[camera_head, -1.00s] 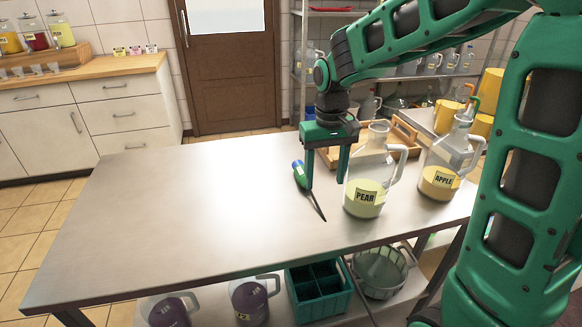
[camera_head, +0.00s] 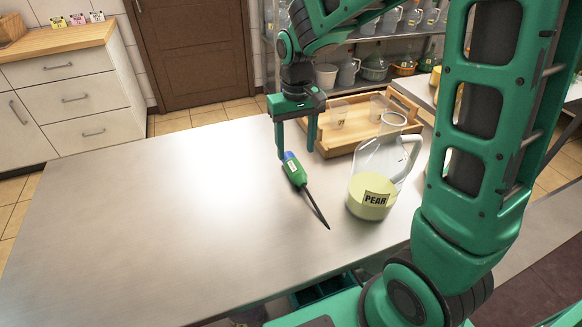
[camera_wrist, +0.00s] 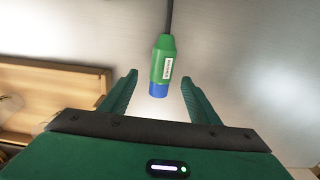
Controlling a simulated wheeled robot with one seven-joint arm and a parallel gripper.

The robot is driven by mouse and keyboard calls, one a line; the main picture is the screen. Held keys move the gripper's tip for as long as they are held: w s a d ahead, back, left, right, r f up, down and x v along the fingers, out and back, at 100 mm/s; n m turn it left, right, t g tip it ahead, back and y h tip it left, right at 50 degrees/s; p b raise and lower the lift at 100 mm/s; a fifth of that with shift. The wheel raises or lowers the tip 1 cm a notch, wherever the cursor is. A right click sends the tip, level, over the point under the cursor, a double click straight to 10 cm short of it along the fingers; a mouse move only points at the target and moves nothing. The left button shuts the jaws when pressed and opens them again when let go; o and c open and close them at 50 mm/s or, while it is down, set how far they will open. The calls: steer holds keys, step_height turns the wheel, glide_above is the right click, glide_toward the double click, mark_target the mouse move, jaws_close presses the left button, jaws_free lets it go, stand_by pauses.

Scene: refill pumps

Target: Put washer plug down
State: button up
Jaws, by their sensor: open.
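A tool with a green body, a blue end and a thin dark shaft, seemingly the washer plug (camera_head: 296,174), lies slantwise on the steel table (camera_head: 130,225). Its label is too small to read. My gripper (camera_head: 296,150) is open and points down by the blue end. In the wrist view the plug (camera_wrist: 163,62) has its blue end between the fingertips, with a gap on each side, and its dark shaft runs away from my gripper. Whether the fingertips touch the table cannot be told.
A glass jug labelled PEAR (camera_head: 375,185) stands just right of the plug. Behind it is a wooden tray (camera_head: 335,148) with clear cups. The left half of the table is bare. A shelf of jugs (camera_head: 345,82) stands at the back.

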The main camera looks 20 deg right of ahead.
mark_target(294, 163)
steer(key=shift+a+f, duration=0.2)
steer(key=shift+f, duration=3.25)
steer(key=c, duration=1.4)
steer(key=shift+o, duration=0.2)
